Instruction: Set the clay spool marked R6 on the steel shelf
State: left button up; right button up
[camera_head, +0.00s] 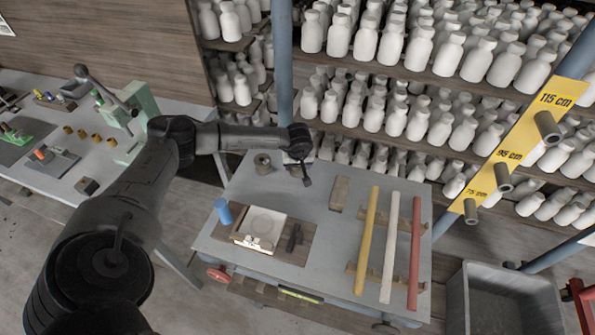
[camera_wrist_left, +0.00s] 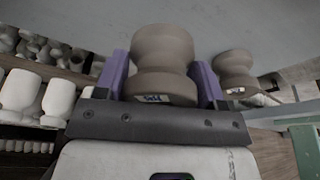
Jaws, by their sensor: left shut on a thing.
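In the left wrist view a grey-brown clay spool (camera_wrist_left: 162,60) with a narrow waist sits between the purple fingers of my left gripper (camera_wrist_left: 162,85). The gripper is shut on it. A small white label shows on its near flange, but its mark is too blurred to read surely. In the head view my left gripper (camera_head: 303,160) is over the far part of the grey table; the held spool is not clear there. A second spool (camera_head: 262,163) stands on the table to its left; it also shows in the wrist view (camera_wrist_left: 232,70). I cannot tell which surface is the steel shelf.
The grey table (camera_head: 225,240) bears a blue cylinder (camera_head: 223,211), a white tray, a wooden block and yellow, white and red bars. Racks of white bottles (camera_head: 420,120) stand behind. A yellow height plate (camera_head: 520,140) with pegs and a grey bin (camera_head: 500,300) are at right.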

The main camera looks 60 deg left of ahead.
aim_at(298, 171)
pick_arm(q)
jog(key=shift+f, duration=1.85)
jog(key=shift+f+b, duration=0.1)
jog(key=shift+b, duration=0.2)
